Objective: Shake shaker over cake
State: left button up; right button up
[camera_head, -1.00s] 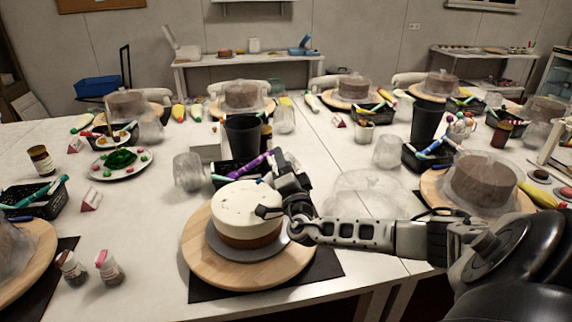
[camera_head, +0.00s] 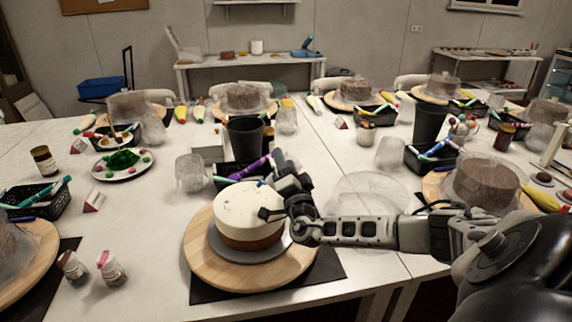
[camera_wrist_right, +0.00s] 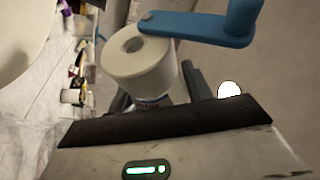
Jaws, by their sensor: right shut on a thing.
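The cake (camera_head: 235,212) has white frosting with a few dark specks on top and a brown lower side. It sits on a grey board on a round wooden turntable (camera_head: 205,265). My right gripper (camera_head: 268,212) is at the cake's right edge, just above its top in the picture. It is shut on the shaker, which is mostly hidden in the head view. In the right wrist view the shaker (camera_wrist_right: 140,65) shows a white top with a round hole and a blue flip lid (camera_wrist_right: 205,27) swung open. My left gripper is out of view.
Two other shakers (camera_head: 111,268) stand at the front left. A black basket with pens (camera_head: 228,178), a dark cup (camera_head: 244,138) and a clear glass (camera_head: 192,172) stand behind the cake. A clear dome (camera_head: 365,190) is right, behind my forearm. Free table lies left of the turntable.

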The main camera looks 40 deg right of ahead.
jog(key=m, duration=0.1)
jog(key=d+m, duration=0.1)
jog(key=f+m+g+h, duration=0.1)
jog(key=shift+w+d, duration=0.25)
jog(key=shift+d, duration=0.05)
jog(key=shift+s+a+f, duration=0.1)
jog(key=shift+s+a, duration=0.15)
jog(key=shift+a, duration=0.9)
jog(key=shift+s+a+f, duration=0.1)
jog(key=shift+s+a, duration=0.1)
jog(key=shift+a, duration=0.9)
jog(key=shift+a+r+n, duration=0.15)
jog(key=shift+r+n, duration=0.2)
jog(key=shift+n, duration=0.05)
